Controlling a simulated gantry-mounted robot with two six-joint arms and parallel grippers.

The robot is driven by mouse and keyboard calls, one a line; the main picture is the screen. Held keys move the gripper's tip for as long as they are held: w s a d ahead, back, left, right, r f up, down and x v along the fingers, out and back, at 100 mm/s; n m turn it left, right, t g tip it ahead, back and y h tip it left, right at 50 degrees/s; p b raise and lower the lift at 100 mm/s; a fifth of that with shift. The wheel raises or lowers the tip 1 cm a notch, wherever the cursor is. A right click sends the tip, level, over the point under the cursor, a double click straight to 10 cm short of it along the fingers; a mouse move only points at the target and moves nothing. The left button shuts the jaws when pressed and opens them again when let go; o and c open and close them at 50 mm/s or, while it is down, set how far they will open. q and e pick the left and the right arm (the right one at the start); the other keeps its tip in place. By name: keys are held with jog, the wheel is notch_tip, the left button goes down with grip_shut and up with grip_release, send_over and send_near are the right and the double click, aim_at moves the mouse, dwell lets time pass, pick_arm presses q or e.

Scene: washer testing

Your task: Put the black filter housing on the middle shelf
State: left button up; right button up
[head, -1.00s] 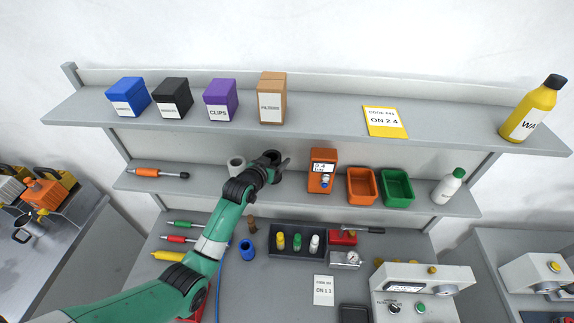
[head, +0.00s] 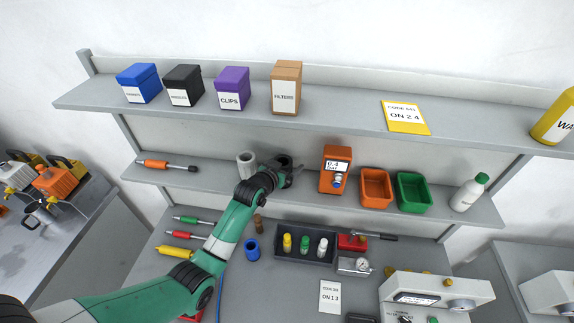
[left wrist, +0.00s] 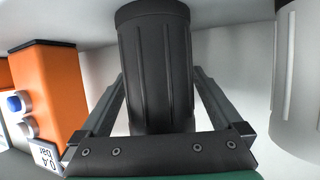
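The black filter housing (head: 284,160) stands on the middle shelf (head: 220,186), to the right of a white cylinder (head: 246,165). My left gripper (head: 284,174) is at the housing, with a finger on either side. In the left wrist view the ribbed housing (left wrist: 156,65) stands between the fingers, its end on the grey shelf surface, and that picture is upside down. The fingers are spread about as wide as the housing and look open; whether they touch it is hard to tell. My right gripper is out of view.
An orange gauge (head: 335,168) stands right of the housing, then orange (head: 376,187) and green bins (head: 413,192) and a white bottle (head: 469,192). An orange-handled tool (head: 165,165) lies at the shelf's left. The top shelf (head: 330,113) with boxes is above.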

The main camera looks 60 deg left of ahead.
pick_arm(q)
jog(key=shift+r+p, duration=0.3)
jog(key=shift+r, duration=0.05)
jog(key=shift+s+d, duration=0.15)
jog(key=shift+s, duration=0.1)
jog(key=v, duration=0.8)
jog(key=shift+s, duration=0.15)
jog(key=p+v, duration=0.2)
jog(key=v, duration=0.1)
